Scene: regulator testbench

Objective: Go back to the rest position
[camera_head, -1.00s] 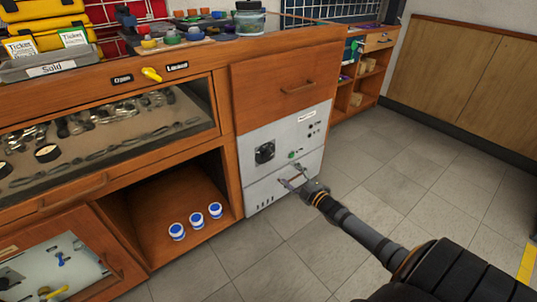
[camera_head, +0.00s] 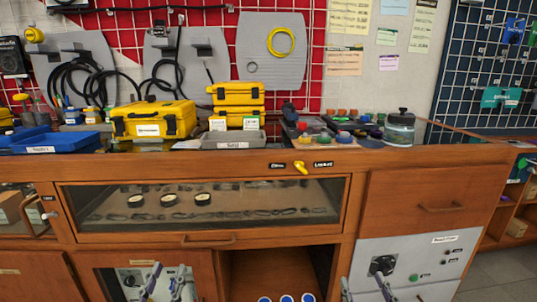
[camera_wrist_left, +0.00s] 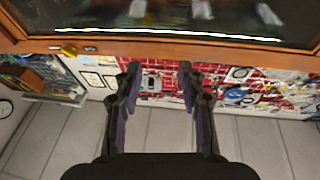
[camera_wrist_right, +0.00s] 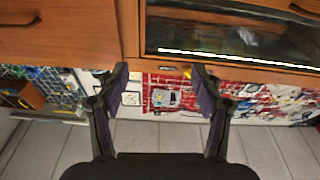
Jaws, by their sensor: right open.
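My left gripper (camera_head: 166,277) shows at the bottom of the head view, in front of the lower cabinet. Its two fingers stand apart. In the left wrist view the left gripper (camera_wrist_left: 158,85) is open with nothing between the fingers. My right gripper (camera_head: 364,285) shows at the bottom of the head view, in front of the left edge of the grey control panel (camera_head: 408,258). In the right wrist view the right gripper (camera_wrist_right: 160,85) is open and empty. Most of both arms is out of the head view.
A wooden workbench (camera_head: 400,160) spans the view, with a glass-fronted drawer (camera_head: 250,190) below its top. Yellow cases (camera_head: 150,119), a grey tray (camera_head: 232,142) and a glass jar (camera_head: 399,128) stand on it. Blue-and-white round containers (camera_head: 287,299) show in the open compartment below.

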